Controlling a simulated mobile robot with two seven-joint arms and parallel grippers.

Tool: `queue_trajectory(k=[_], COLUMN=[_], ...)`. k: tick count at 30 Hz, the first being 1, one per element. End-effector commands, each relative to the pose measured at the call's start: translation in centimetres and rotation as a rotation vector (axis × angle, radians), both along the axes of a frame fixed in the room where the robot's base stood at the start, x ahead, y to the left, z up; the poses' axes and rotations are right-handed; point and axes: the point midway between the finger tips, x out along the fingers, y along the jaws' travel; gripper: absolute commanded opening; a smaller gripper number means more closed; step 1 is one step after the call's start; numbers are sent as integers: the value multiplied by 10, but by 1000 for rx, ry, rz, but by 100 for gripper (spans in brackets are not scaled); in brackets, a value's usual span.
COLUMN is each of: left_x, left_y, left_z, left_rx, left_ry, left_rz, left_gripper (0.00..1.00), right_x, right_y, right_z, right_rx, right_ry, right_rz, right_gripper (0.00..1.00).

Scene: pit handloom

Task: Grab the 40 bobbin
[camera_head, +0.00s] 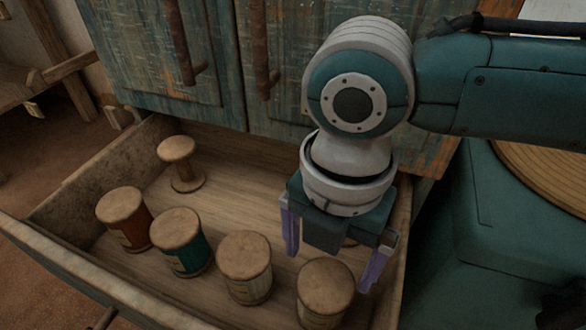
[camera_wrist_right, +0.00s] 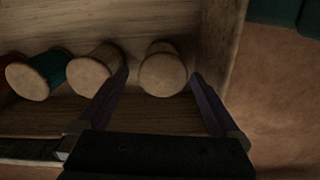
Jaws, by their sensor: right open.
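A row of wound bobbins stands upright in the open drawer: a red one (camera_head: 125,219), a teal one (camera_head: 182,242), a cream one (camera_head: 245,267) and a pale one (camera_head: 324,293) at the right. They carry labels, but no number is readable, so I cannot tell which is the 40 bobbin. My right gripper (camera_head: 328,268) is open and points down over the drawer's right part, near the pale bobbin. In the wrist view, one pale bobbin (camera_wrist_right: 163,75) shows between the spread fingers (camera_wrist_right: 160,90), apart from both. My left gripper is not in view.
A bare bobbin (camera_head: 182,165) stands at the drawer's back left. The drawer (camera_head: 95,285) has raised walls on the left, front and right. The worn cabinet doors (camera_head: 215,60) rise behind it. The drawer floor between the bare bobbin and my gripper is mostly clear.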

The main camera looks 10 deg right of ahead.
Motion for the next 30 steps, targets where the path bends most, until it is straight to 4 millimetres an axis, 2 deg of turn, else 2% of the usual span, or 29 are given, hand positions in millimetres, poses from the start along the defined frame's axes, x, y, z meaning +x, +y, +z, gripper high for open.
queue_trajectory(k=[1,8,15,18,24,30], left_x=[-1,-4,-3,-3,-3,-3], left_y=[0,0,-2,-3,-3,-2], left_z=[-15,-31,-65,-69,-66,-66], left_rx=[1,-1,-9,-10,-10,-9], left_ry=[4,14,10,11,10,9], left_rz=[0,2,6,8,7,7], left_gripper=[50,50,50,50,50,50], right_x=[-1,-2,-5,-5,-5,-5], right_y=[0,0,1,1,1,1], right_z=[-16,-33,-69,-74,-71,-71], right_rx=[0,0,-1,-1,0,-1], right_ry=[1,0,1,1,0,1], right_rz=[1,2,1,1,1,1], right_gripper=[100,100,100,100,100,79])
